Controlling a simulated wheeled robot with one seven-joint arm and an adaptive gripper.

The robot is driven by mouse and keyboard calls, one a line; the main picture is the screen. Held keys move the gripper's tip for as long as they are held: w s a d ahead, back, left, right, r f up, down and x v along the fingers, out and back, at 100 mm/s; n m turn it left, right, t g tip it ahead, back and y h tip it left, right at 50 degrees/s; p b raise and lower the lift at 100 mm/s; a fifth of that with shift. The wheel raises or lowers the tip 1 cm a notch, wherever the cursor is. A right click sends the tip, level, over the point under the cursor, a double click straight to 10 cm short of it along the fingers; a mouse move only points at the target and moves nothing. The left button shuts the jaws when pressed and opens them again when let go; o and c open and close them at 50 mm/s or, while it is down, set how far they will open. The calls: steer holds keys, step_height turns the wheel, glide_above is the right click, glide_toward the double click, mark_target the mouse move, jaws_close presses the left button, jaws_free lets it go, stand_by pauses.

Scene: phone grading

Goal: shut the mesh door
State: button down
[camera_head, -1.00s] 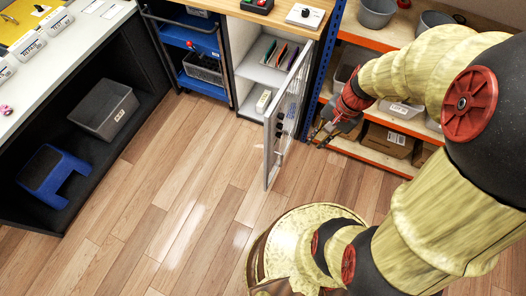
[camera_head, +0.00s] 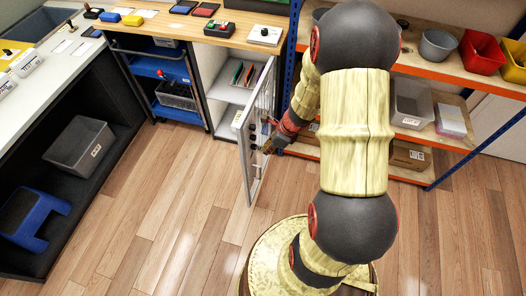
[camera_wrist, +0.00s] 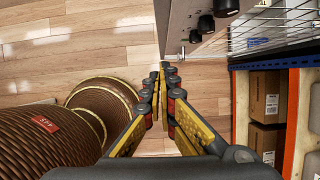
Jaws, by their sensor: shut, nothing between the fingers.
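The mesh door (camera_head: 243,128) of the cabinet under the wooden counter stands open, swung out over the floor. In the head view my gripper (camera_head: 268,149) is at the right-hand face of the door, low on it. In the wrist view my gripper (camera_wrist: 163,68) is shut, its fingertips together and empty. They are close to the lower edge of the door's grey frame (camera_wrist: 180,22), with black knobs (camera_wrist: 206,24) just beyond. Whether the fingers touch the door I cannot tell. Part of the door is hidden behind my arm in the head view.
The open cabinet (camera_head: 231,92) holds upright coloured items on a shelf. A blue trolley (camera_head: 170,112) stands to its left. An orange-edged shelf rack (camera_head: 425,72) with bins and boxes stands right of the door. The wooden floor (camera_head: 180,200) left of the door is clear.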

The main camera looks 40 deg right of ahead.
steer(key=w+a+f+b, duration=0.4)
steer(key=w+f, duration=0.1)
steer(key=f, duration=0.2)
steer(key=shift+w+f, duration=0.2)
steer(key=shift+w, duration=0.1)
